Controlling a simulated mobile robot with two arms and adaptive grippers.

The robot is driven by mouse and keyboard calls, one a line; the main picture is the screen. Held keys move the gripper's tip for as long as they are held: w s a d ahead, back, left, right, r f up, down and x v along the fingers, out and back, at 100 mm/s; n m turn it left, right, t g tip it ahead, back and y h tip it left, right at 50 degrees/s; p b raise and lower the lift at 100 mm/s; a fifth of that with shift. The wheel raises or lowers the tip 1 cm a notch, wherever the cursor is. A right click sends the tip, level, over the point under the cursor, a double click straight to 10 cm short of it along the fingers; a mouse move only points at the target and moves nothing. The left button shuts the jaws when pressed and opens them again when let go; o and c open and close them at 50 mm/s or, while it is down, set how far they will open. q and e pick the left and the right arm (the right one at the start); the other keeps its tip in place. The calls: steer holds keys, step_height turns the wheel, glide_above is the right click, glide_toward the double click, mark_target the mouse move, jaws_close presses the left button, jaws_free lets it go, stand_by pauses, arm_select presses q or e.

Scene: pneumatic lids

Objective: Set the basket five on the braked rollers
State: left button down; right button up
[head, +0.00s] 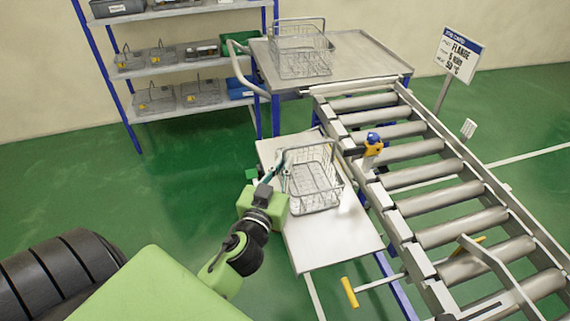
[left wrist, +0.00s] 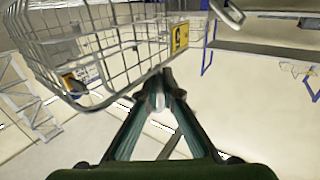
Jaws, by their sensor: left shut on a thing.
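A wire basket (head: 312,182) is at the white side shelf (head: 325,238), left of the roller conveyor (head: 440,185); I cannot tell whether it rests on the shelf or hangs just above it. My left gripper (head: 278,168) is shut on the basket's left rim. In the left wrist view the fingers (left wrist: 164,84) meet at the basket's wire edge (left wrist: 110,62), close to a yellow number tag (left wrist: 180,37) that looks like a five. The rollers in view are bare. My right gripper is not in view.
A second wire basket (head: 300,50) stands on a metal-topped cart (head: 362,52) at the conveyor's far end. A blue-and-yellow device (head: 372,145) sits on the conveyor's near-side rail. A yellow-handled lever (head: 350,291) sticks out at the front. A signboard (head: 460,52) stands at right.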

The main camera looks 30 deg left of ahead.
arm_select(q)
steer(key=shift+r, duration=0.1)
steer(key=c, duration=2.2)
jaws_free()
steer(key=shift+f, duration=0.25)
steer(key=shift+c, duration=0.2)
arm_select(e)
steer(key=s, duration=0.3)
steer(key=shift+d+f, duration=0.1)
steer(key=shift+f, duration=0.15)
